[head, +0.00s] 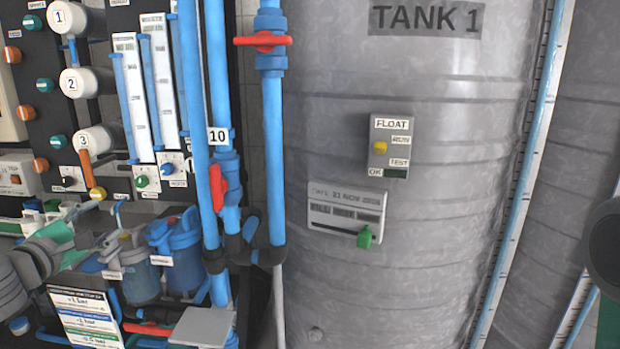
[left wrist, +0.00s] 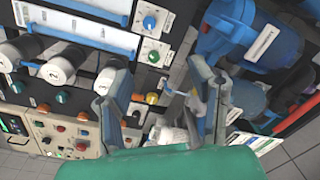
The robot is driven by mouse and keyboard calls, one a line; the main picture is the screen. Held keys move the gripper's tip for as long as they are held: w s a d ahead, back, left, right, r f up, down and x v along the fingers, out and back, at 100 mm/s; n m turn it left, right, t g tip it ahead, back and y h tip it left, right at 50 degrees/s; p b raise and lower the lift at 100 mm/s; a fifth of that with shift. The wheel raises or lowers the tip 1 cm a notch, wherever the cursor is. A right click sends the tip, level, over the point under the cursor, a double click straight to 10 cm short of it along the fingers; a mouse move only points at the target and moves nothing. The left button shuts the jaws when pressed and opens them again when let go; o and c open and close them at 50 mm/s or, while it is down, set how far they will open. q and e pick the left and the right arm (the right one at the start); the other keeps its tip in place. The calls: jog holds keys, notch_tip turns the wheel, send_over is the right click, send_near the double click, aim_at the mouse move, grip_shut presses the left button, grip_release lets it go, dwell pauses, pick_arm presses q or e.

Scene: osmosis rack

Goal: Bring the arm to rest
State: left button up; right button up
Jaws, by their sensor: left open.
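My left arm comes in from the lower left in the head view. Its gripper (head: 106,232) is open, in front of the lower rack beside the blue filter housings (head: 178,243). In the left wrist view the two fingers of the gripper (left wrist: 160,90) stand wide apart with nothing clamped between them. Beyond them show the orange handle (left wrist: 139,97) and the rack's panel. Whether a finger touches the rack I cannot tell. My right gripper is not in view; a dark rounded part, seemingly of my right arm, shows at the right edge of the head view.
The grey tank (head: 420,270) with a float box (head: 391,146) fills the middle and right. Blue pipes (head: 272,150) with red valve handles (head: 262,41) stand left of it. White numbered cylinders (head: 86,82) jut from the panel. A label card (head: 88,318) is low on the left.

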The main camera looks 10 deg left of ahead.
pick_arm(q)
jog(key=s+d+f+m+g+h, duration=0.2)
jog(key=d+f+m+g, duration=0.3)
jog(key=d+f, duration=0.45)
jog(key=s+d+f+m+g+h, duration=0.2)
jog(key=d+f+m+g, duration=0.1)
jog(key=d+f+m, duration=0.6)
jog(key=s+d+f+m+g+y, duration=0.1)
jog(key=s+f+m+g, duration=0.3)
jog(key=s+f, duration=0.5)
jog(key=s+d+f+m+g+y, duration=0.1)
jog(key=s+d+f+m+g, duration=0.2)
jog(key=s+f, duration=0.7)
jog(key=s+m+g, duration=0.2)
jog(key=s+m, duration=0.2)
jog(key=s, duration=0.2)
jog(key=shift+s+m+y, duration=0.25)
jog(key=shift+m+y, duration=0.15)
